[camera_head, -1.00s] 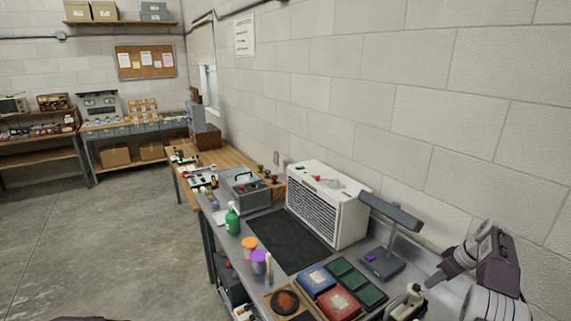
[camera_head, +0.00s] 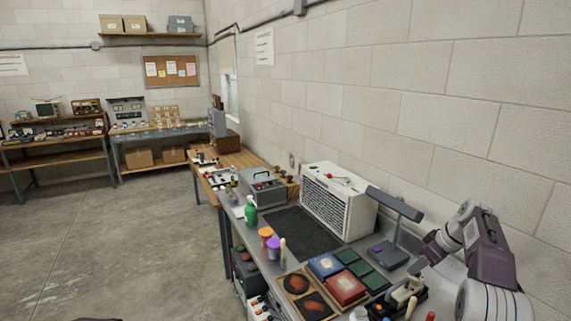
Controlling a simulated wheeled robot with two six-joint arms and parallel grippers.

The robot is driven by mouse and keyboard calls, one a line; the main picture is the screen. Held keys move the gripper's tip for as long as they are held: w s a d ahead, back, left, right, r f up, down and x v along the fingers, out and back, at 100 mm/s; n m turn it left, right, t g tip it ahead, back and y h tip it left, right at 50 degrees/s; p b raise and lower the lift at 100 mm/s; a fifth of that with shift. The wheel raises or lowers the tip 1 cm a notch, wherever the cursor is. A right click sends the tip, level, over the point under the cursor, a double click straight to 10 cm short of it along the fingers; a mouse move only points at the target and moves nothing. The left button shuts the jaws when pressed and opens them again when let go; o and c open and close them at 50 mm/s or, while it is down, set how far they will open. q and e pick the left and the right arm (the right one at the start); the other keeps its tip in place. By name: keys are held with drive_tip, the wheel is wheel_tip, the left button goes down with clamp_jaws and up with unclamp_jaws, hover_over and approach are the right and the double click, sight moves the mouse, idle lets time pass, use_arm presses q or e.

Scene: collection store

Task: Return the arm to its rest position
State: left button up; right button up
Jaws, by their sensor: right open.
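My right arm (camera_head: 487,248), white and dark purple, comes in at the lower right and is folded upward beside the bench. My right gripper (camera_head: 431,248) is at its dark left end, small and partly hidden by the arm. It is open, with nothing seen in it. It appears just right of the grey desk lamp (camera_head: 397,205); I cannot tell how far it is from the lamp. My left gripper is not in view.
The grey bench (camera_head: 333,254) holds a white vented box (camera_head: 338,202), black mat (camera_head: 292,231), green bottle (camera_head: 251,211), coloured boxes (camera_head: 346,286) and a dark tray of tools (camera_head: 408,292). The block wall (camera_head: 450,120) runs close behind. Floor (camera_head: 120,240) is clear at left.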

drive_tip(key=s+a+n+g+b, duration=0.1)
drive_tip(key=s+a, duration=0.4)
drive_tip(key=a, duration=0.5)
drive_tip(key=s+a+g+b, duration=0.1)
drive_tip(key=s+a, duration=0.4)
drive_tip(key=a, duration=0.5)
drive_tip(key=s+a+f+m, duration=0.1)
drive_tip(key=s+f+m, duration=0.3)
drive_tip(key=s+f, duration=0.3)
drive_tip(key=s+a+f+m+g+h, duration=0.1)
drive_tip(key=s+f+m, duration=0.2)
drive_tip(key=s+f, duration=0.4)
drive_tip(key=s, duration=0.6)
drive_tip(key=shift+s+m+h, duration=0.15)
drive_tip(key=shift+m+h, duration=0.15)
drive_tip(key=shift+m, duration=0.1)
drive_tip(key=shift+s, duration=0.15)
